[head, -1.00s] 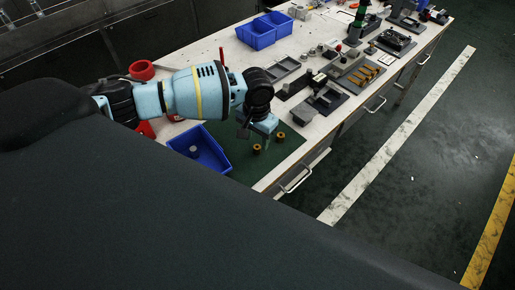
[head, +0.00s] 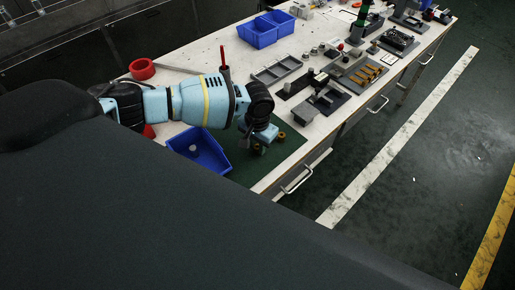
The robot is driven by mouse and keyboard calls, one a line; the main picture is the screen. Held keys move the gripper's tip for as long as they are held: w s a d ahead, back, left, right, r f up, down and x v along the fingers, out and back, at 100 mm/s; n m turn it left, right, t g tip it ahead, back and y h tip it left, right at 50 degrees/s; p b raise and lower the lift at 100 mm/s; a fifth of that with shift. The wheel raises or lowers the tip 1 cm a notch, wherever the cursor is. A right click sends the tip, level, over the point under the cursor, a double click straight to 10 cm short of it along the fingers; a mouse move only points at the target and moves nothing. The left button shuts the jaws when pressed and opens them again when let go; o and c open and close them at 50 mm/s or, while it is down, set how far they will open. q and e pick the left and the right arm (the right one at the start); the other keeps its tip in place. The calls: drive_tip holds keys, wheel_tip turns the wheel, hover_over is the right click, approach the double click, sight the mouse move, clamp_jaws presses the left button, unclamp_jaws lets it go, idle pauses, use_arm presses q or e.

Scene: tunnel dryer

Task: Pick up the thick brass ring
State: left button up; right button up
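Two small brass rings are on the green mat (head: 241,174) at the near end of the bench. One brass ring (head: 281,137) is in plain view, just right of my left gripper. The other brass ring (head: 257,148) is mostly hidden by my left gripper (head: 262,142), which is low over it. I cannot tell from this view which ring is the thicker one. The gripper's fingers are small and partly covered, so whether they are open or shut does not show. My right gripper is not in view.
A blue bin (head: 203,152) with a small grey piece inside stands left of the gripper. A grey tray (head: 279,69) and several fixtures stand farther along the bench. The bench's front edge is close on the right.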

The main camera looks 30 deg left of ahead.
use_arm(q)
clamp_jaws()
drive_tip(key=shift+r, duration=0.1)
drive_tip(key=shift+r, duration=0.6)
wheel_tip(320, 180, up, 2)
drive_tip(key=shift+r, duration=0.25)
drive_tip(key=s+d+r, duration=0.1)
drive_tip(key=s+d, duration=0.2)
drive_tip(key=d, duration=1.2)
drive_tip(key=shift+s+d, duration=0.15)
drive_tip(key=shift+d, duration=0.2)
drive_tip(key=shift+r, duration=0.1)
drive_tip(key=s+a+r+n, duration=0.1)
drive_tip(key=s+a+r, duration=0.7)
drive_tip(key=a+r, duration=0.5)
drive_tip(key=shift+r+n, duration=0.35)
drive_tip(key=shift+n, duration=0.05)
